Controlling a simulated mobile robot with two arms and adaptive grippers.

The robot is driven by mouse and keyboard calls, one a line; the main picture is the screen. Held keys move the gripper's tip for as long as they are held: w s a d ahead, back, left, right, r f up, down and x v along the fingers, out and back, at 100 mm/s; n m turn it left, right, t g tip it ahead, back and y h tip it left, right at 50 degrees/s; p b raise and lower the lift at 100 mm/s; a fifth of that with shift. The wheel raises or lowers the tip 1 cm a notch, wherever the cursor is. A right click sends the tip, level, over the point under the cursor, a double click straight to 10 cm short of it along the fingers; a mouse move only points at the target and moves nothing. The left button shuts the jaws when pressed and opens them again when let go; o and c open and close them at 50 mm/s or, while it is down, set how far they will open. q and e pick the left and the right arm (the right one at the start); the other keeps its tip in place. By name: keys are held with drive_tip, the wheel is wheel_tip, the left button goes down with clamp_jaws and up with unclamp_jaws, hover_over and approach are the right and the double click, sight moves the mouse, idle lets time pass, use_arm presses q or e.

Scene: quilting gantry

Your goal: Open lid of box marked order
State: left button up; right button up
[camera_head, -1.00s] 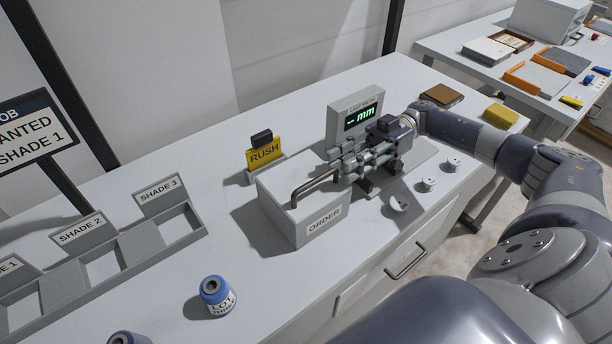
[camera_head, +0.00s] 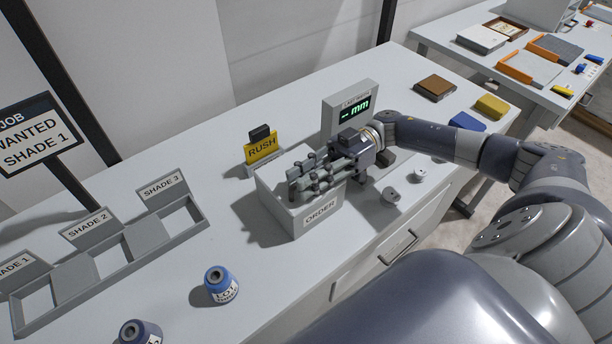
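The white box marked ORDER (camera_head: 319,212) stands on the white bench near the middle of the head view. My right gripper (camera_head: 308,180) reaches in from the right and lies over the top of the box. Whether the fingers touch or close on the handle cannot be told. My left gripper is not in view.
A yellow RUSH sign (camera_head: 262,148) stands behind the box, and a display reading mm (camera_head: 354,112) behind the gripper. A blue spool (camera_head: 220,286) and shade trays (camera_head: 112,262) are to the left. Bench in front of the box is clear.

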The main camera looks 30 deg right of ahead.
clamp_jaws()
drive_tip(key=shift+r, duration=0.15)
